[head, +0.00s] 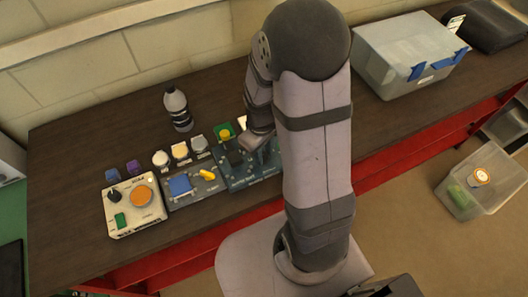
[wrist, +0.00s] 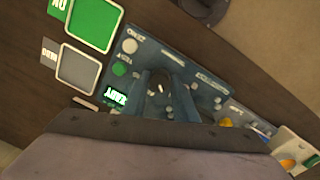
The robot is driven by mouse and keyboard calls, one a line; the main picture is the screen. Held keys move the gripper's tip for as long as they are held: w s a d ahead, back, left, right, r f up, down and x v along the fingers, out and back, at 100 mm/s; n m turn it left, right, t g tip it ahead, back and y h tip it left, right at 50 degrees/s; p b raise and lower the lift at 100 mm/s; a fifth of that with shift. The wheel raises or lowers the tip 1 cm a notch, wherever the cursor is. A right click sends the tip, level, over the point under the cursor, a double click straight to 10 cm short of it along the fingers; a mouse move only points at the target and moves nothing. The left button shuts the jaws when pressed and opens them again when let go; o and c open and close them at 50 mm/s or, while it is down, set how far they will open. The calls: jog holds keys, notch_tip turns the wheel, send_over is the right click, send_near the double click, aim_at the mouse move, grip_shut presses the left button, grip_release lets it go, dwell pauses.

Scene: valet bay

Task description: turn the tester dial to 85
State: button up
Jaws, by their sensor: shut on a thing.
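The tester is a blue-grey panel (head: 238,182) on the dark bench, partly hidden by my arm in the head view. It fills the middle of the wrist view (wrist: 205,78), with white labels, a green button and a small lit green display (wrist: 116,97) whose text I cannot read surely. My gripper (wrist: 168,95) is down at the panel, its two fingers close together around a small part, seemingly the dial. The dial is mostly hidden by the fingers, and its setting cannot be read. In the head view my gripper (head: 262,146) is over the panel's right part.
Left of the tester are a panel with a blue square and yellow lever (head: 207,174), and a white box with an orange dial (head: 141,195). A clear bin (head: 400,60) is at the back right.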

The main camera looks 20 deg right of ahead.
jog(key=m, duration=0.5)
jog(key=shift+w, duration=0.1)
jog(key=m, duration=0.5)
jog(key=shift+m+g+b, duration=0.3)
jog(key=shift+m+b, duration=0.05)
jog(key=shift+m, duration=0.05)
jog(key=m, duration=0.4)
jog(key=shift+w+m, duration=0.1)
jog(key=shift+m, duration=0.2)
jog(key=m, duration=0.5)
jog(key=shift+w, duration=0.1)
jog(key=o, duration=1)
jog(key=shift+y, duration=0.3)
jog(key=shift+o, duration=0.2)
jog(key=shift+r, duration=0.1)
